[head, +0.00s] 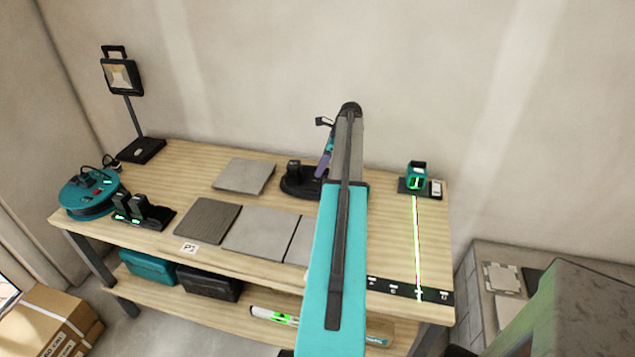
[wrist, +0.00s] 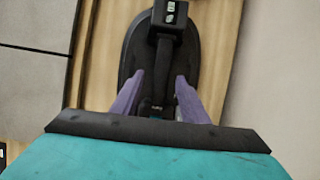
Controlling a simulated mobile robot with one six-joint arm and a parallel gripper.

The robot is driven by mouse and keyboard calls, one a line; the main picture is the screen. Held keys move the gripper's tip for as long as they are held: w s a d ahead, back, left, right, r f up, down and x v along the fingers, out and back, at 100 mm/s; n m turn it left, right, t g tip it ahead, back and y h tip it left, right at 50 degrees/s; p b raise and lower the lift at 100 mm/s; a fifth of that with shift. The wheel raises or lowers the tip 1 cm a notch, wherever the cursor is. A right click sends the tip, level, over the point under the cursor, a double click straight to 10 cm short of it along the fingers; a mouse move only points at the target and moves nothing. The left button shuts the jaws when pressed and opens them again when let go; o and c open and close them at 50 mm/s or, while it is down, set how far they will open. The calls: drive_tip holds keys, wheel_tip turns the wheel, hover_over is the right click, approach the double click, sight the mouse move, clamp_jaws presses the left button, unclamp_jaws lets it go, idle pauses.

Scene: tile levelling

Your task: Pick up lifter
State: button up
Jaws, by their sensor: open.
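The lifter, a dark tool with an oval black base (head: 292,186), stands toward the back of the workbench. Its right part is hidden behind my arm in the head view. In the wrist view, its black upper body (wrist: 172,22) with white markings lies ahead of my gripper (wrist: 160,88). My gripper is open, with its two purple fingers apart on either side of the lifter's narrow lower-middle part. I cannot tell whether either finger touches it. In the head view, my gripper (head: 323,163) is mostly hidden by my arm, with one purple finger showing over the lifter.
A loose grey tile (head: 244,176) lies left of the lifter. A dark tile (head: 208,221) and grey tiles (head: 258,233) lie in front. A laser level (head: 416,174) casts a green line at right. A cable reel (head: 90,194), chargers (head: 143,212) and work lamp (head: 122,77) stand left.

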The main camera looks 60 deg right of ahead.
sight(308, 187)
drive_tip(key=shift+p+x, duration=0.7)
drive_tip(key=shift+x, duration=1.3)
drive_tip(key=shift+r, duration=0.1)
clamp_jaws()
